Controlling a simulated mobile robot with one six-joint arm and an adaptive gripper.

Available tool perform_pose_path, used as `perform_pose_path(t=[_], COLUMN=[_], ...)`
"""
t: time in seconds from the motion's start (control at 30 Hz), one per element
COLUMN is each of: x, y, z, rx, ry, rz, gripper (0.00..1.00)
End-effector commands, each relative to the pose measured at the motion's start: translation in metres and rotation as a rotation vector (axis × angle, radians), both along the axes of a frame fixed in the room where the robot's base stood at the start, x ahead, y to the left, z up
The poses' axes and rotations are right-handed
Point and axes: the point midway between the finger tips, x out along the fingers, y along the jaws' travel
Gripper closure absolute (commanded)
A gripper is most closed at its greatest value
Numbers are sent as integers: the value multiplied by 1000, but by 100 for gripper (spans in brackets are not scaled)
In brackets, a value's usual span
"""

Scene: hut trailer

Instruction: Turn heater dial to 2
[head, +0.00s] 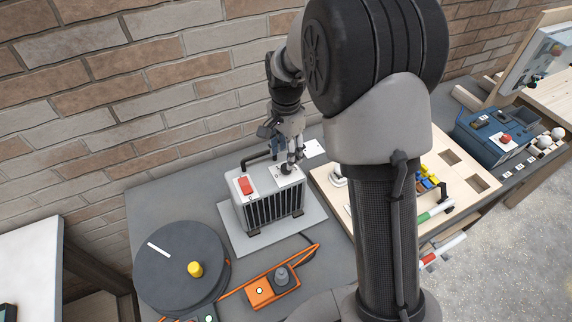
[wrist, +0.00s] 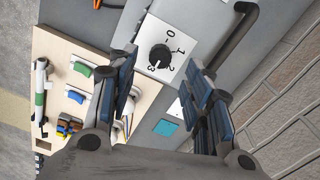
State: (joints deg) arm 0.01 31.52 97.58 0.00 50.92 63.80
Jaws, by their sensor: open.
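The heater (head: 268,212) is a light grey box with a dark grille, standing on a pale plate on the grey table. Its black round dial (head: 286,170) sits on a white label on the top face. In the wrist view the dial (wrist: 160,57) has the numbers 0, 1, 2 and 3 around it; I cannot tell surely which one it points to. My gripper (head: 291,158) is just above the dial. In the wrist view my gripper (wrist: 163,68) is open, with the dial showing between its blue-padded fingers. I cannot tell whether they touch it.
A red switch (head: 245,186) and a dark handle (head: 258,158) are on the heater near the dial. A dark turntable (head: 180,270) with a yellow knob and an orange box (head: 272,287) stand in front. A wooden board (head: 325,185) lies right; a brick wall is behind.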

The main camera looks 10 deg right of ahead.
Motion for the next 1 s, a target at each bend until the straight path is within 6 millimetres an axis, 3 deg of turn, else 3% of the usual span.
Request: perform_pose_path(t=[0.1,0.33,0.7,1.0], x=[-1,0,0,0], y=[0,0,0,0], z=[-25,-50,-55,-55], rx=[0,0,0,0], ry=[3,0,-1,-1], rz=[0,1,1,1], gripper=[54,54,54,74])
